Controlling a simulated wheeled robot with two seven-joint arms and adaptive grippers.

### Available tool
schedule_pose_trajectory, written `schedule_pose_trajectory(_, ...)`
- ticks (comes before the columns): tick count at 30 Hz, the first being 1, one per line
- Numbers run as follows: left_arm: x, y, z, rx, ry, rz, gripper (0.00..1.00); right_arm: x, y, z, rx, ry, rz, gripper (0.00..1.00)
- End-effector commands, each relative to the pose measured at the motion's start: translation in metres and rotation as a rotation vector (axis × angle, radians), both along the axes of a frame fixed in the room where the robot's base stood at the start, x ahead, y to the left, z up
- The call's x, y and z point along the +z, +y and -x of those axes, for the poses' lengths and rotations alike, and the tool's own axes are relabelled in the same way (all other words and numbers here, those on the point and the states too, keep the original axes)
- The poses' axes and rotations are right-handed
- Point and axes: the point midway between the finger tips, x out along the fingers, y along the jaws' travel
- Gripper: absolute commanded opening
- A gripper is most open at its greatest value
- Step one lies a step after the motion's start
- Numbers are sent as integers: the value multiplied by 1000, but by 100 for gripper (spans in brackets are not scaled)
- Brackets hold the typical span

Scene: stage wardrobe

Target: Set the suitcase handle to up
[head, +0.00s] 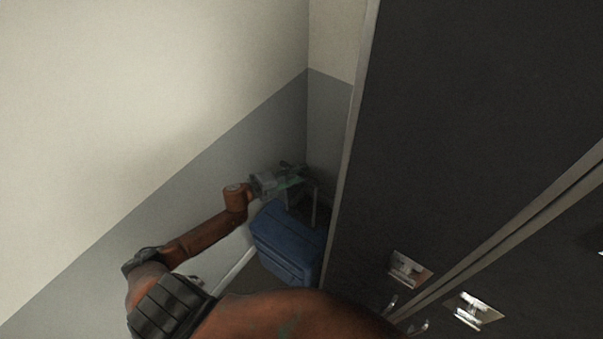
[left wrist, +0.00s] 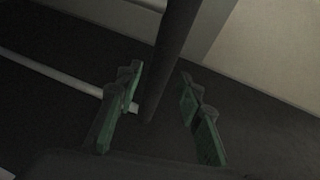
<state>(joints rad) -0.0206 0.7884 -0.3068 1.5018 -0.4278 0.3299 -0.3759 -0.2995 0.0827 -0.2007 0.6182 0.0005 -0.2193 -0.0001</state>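The blue suitcase (head: 288,244) stands on the floor in the narrow gap between the wall and the dark cabinet. Thin grey rods of its handle (head: 314,206) rise above its top, so the handle looks at least partly raised. My left gripper (head: 291,181) is at the upper end of the handle, above the suitcase. In the left wrist view its green-padded fingers (left wrist: 163,88) are spread apart. A dark bar (left wrist: 174,55) runs between them, seemingly nearer the left finger; I cannot tell whether it touches. My right gripper is not in view.
The tall dark cabinet (head: 470,110) with metal handle plates stands close on the right. The two-tone wall (head: 150,110) bounds the left and back. A pale strip (left wrist: 55,76) crosses the dark floor. Free room around the suitcase is narrow.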

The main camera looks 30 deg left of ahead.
Motion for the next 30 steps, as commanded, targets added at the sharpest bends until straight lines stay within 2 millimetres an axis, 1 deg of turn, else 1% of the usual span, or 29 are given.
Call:
schedule_pose_trajectory(5, 3, 15, 28, 3, 4, -1, 34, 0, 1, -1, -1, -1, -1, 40)
schedule_pose_trajectory(9, 10, 29, 54, 2, 3, -1, 34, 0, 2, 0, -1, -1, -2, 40)
schedule_pose_trajectory(15, 17, 45, 84, 3, 2, -1, 34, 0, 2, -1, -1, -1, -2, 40)
schedule_pose_trajectory(18, 19, 49, 93, 1, 0, 0, 34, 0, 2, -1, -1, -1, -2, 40)
schedule_pose_trajectory(21, 21, 51, 97, 1, -1, -1, 34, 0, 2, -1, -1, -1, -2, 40)
schedule_pose_trajectory(30, 21, 52, 98, 1, -1, -1, 34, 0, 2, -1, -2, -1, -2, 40)
